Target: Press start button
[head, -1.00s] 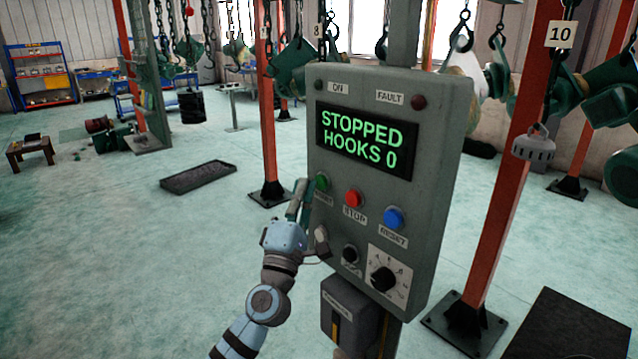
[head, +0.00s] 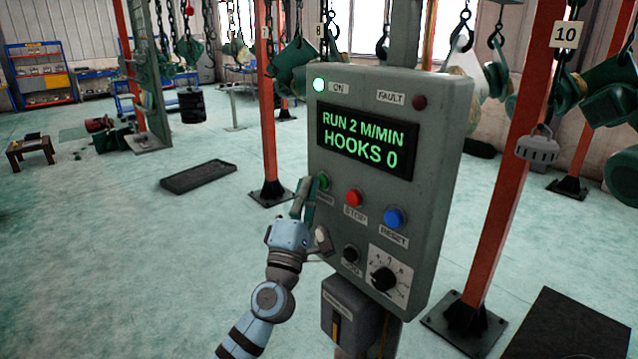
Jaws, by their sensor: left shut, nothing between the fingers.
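The grey control box (head: 437,172) stands in the middle of the head view. The red stop button (head: 354,198) and blue reset button (head: 394,218) are to the right. My right gripper is not in view.
An orange post (head: 514,165) stands right of the box, another (head: 267,125) behind it at left. Green parts (head: 606,98) hang on chains and hooks overhead. A dark flat tray (head: 198,177) lies on the open floor at left.

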